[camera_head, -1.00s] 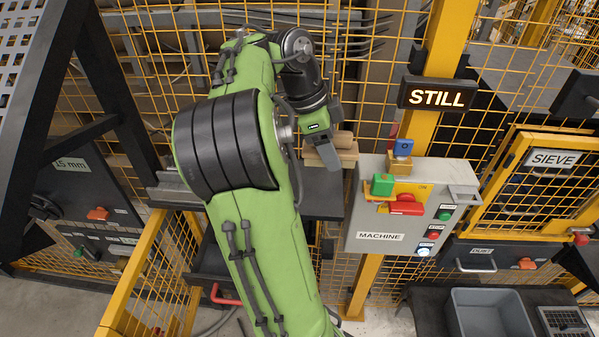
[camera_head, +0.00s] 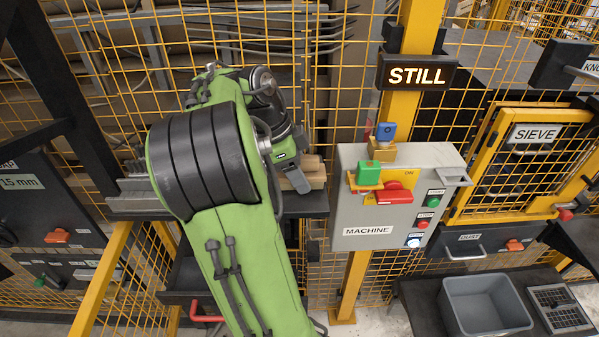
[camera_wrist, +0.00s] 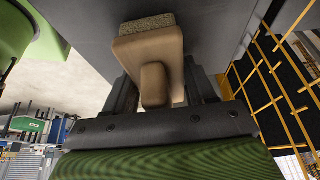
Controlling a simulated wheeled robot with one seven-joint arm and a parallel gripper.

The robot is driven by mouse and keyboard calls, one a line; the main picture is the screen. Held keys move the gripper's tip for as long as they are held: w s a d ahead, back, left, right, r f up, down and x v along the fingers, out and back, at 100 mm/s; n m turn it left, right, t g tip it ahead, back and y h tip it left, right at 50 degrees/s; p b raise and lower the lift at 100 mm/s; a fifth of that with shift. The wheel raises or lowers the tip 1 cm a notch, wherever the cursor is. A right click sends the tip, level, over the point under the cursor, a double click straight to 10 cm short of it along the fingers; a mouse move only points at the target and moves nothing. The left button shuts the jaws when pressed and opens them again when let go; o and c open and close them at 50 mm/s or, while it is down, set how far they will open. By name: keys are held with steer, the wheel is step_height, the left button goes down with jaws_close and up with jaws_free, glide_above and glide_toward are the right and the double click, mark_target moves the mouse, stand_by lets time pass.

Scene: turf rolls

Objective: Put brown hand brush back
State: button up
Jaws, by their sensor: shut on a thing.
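The brown hand brush (camera_wrist: 152,58) is between the fingers of my gripper (camera_wrist: 155,95) in the wrist view. Its brown body and handle stub face the camera, and its rough bristle side is at the top, close to a grey surface. In the head view, my gripper (camera_head: 297,178) points down over a dark shelf (camera_head: 305,206) on the mesh fence. Light brown wood, apparently the brush (camera_head: 315,172), shows beside the fingers. Whether it touches the shelf cannot be told.
The grey machine box (camera_head: 365,212) with switches and buttons stands just right of the gripper. Yellow mesh fencing (camera_head: 340,60) is behind. A lit STILL sign (camera_head: 417,73) hangs above the box. A grey bin (camera_head: 485,308) is at lower right.

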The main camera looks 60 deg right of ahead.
steer(key=o, duration=1.5)
steer(key=shift+f, duration=0.15)
steer(key=shift+c, duration=0.2)
steer(key=p+v, duration=0.8)
steer(key=v, duration=0.5)
steer(key=s+a+f+n+t+y, duration=0.1)
steer(key=a+n+t, duration=0.3)
steer(key=a+n, duration=1)
steer(key=a+f+n+t+y, duration=0.1)
steer(key=a+f+n+t, duration=0.2)
steer(key=a+n, duration=1.2)
steer(key=n+t, duration=0.1)
steer(key=t, duration=0.1)
steer(key=shift+s+a+n+t, duration=0.2)
steer(key=shift+s+n+t, duration=0.1)
steer(key=shift+s+n, duration=0.1)
